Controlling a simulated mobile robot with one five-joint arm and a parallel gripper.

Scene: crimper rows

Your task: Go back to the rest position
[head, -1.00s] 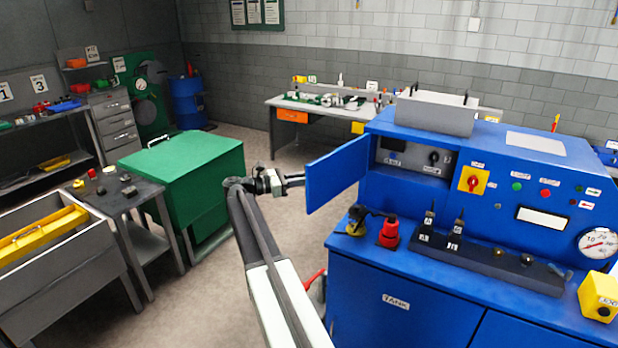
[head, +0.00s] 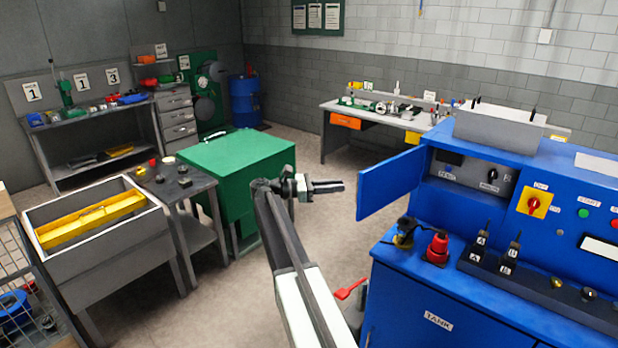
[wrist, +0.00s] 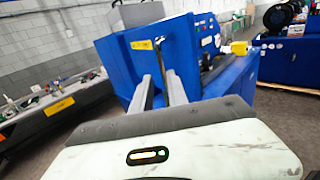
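My gripper (head: 343,187) is held out in mid-air at the end of my arm, level, just left of the open blue door (head: 391,183) of the blue machine. A narrow gap shows between fingertips and door in the head view. In the wrist view my gripper (wrist: 159,75) shows two grey fingers apart with nothing held between them. The door stands swung out from a recess with a grey panel (head: 470,174). The blue machine (wrist: 205,60) fills the middle of the wrist view beyond the fingers.
A green cabinet (head: 236,160) stands left of my gripper, beside a small grey table (head: 178,188) and a grey bin with a yellow tray (head: 92,219). A workbench (head: 345,107) stands behind. Open floor (head: 325,225) lies between cabinet and machine (head: 480,290).

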